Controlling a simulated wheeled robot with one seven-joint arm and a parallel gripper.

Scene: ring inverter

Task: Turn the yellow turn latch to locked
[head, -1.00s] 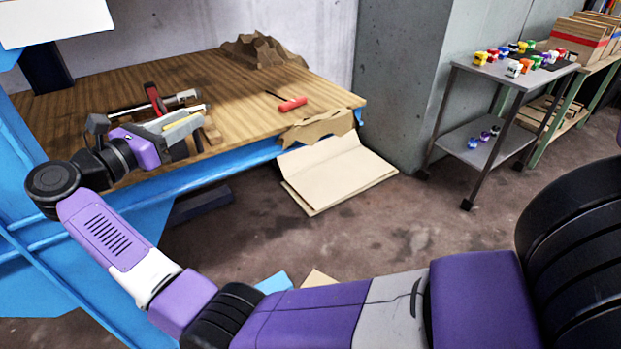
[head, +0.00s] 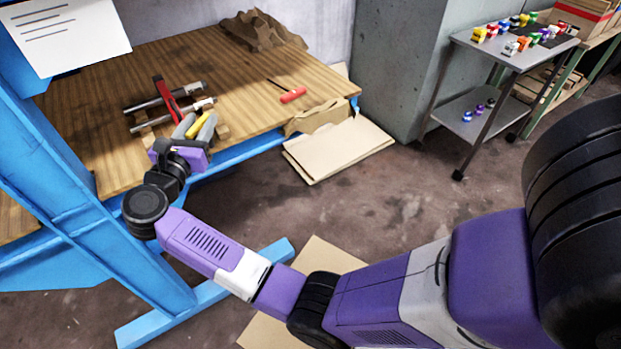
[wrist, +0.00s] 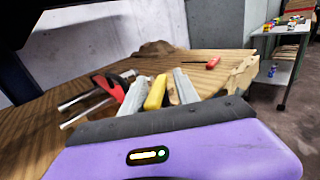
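My gripper (head: 196,128) is over the near edge of the wooden workbench, fingers pointing away from me. In the wrist view its two grey fingers (wrist: 158,95) stand apart. A yellow bar (wrist: 155,92) shows between them, nearer the left finger, with a strip of wood colour on its right. Yellow also shows at the fingers in the head view (head: 183,126). I cannot tell whether this yellow bar is the turn latch or whether a finger touches it. No latch with a readable locked or unlocked position shows.
The workbench (head: 120,75) bears a red-handled clamp with metal bars (head: 165,98), a red-handled screwdriver (head: 292,95) and crumpled brown paper (head: 258,30). A blue frame (head: 65,190) stands at left. Flat cardboard (head: 340,148) lies on the floor. A grey cart (head: 505,60) stands at right.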

